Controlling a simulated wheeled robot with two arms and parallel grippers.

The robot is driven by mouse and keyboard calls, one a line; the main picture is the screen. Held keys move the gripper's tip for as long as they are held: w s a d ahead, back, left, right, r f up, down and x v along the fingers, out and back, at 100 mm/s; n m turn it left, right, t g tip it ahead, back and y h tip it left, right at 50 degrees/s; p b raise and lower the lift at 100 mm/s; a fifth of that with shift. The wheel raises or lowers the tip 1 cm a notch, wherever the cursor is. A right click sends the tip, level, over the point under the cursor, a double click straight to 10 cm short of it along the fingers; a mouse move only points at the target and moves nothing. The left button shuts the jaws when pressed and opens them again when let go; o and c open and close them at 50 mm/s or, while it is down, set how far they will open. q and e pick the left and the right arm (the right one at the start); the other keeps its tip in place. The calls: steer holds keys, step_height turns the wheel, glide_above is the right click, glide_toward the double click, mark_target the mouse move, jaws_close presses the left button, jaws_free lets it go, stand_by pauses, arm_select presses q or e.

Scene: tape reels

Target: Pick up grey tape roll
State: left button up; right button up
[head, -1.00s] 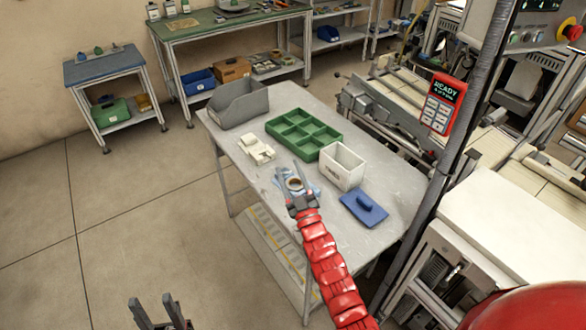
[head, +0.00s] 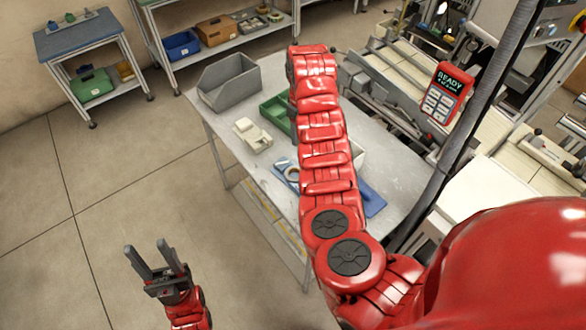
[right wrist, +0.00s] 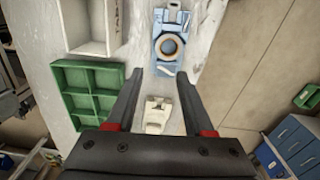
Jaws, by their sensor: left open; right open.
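A ring-shaped tape roll (right wrist: 158,47), pale with a brownish inner edge, sits on a light blue holder (right wrist: 173,18) in the right wrist view. In the head view the roll (head: 287,176) shows just left of my right arm. My right gripper (right wrist: 160,74) is open and empty above the table; the roll lies beyond its fingertips. In the head view my own arm hides that gripper. My left gripper (head: 148,246) is open and empty over the floor, left of the table.
On the table (head: 228,152) are a grey bin (head: 228,88), a green compartment tray (right wrist: 88,75), a white box (right wrist: 78,22) and white blocks (right wrist: 157,113). A blue lidded piece (head: 372,203) is partly behind my arm. A dark post (head: 470,110) stands at right.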

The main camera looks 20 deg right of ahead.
steer(key=b, duration=0.5)
glide_toward(294, 168)
steer(key=shift+s+d+f, duration=0.7)
steer(key=shift+d+f, duration=0.25)
steer(key=shift+f+p, duration=0.55)
steer(key=shift+p, duration=0.3)
steer(key=shift+f, duration=0.2)
steer(key=shift+f+p, duration=0.3)
steer(key=shift+p, duration=0.1)
steer(key=shift+w+f+p, duration=0.15)
steer(key=shift+f+p, duration=0.25)
steer(key=shift+f, duration=0.15)
steer(key=shift+w+f+p, duration=0.15)
steer(key=shift+f+p, duration=0.2)
steer(key=shift+f, duration=1.5)
jaws_close()
